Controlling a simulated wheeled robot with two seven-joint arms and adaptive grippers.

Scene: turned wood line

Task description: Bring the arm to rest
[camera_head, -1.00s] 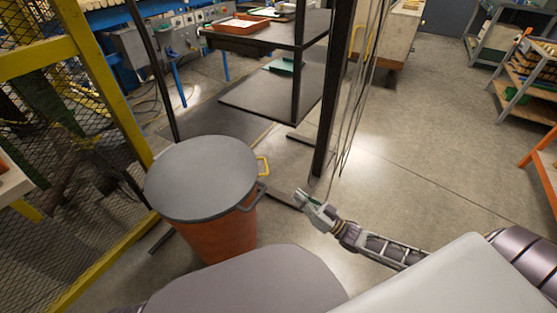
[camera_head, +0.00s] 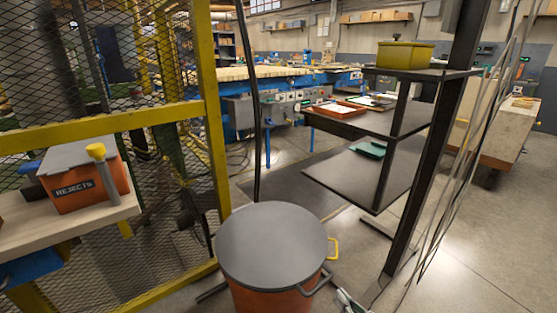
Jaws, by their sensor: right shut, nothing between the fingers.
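My right gripper (camera_head: 345,298) just shows at the bottom edge of the head view, right of the lidded bin's dark handle. Only its tip end is in the picture; it is shut and holds nothing. The rest of my right arm is below the frame. I cannot tell whether the gripper touches the bin. My left gripper is not in view.
An orange bin (camera_head: 265,300) with a grey lid (camera_head: 272,243) stands close in front. A dark shelf rack (camera_head: 352,178) stands behind it to the right. A yellow mesh fence (camera_head: 210,130) and a bench with a REJECTS box (camera_head: 85,188) are at left.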

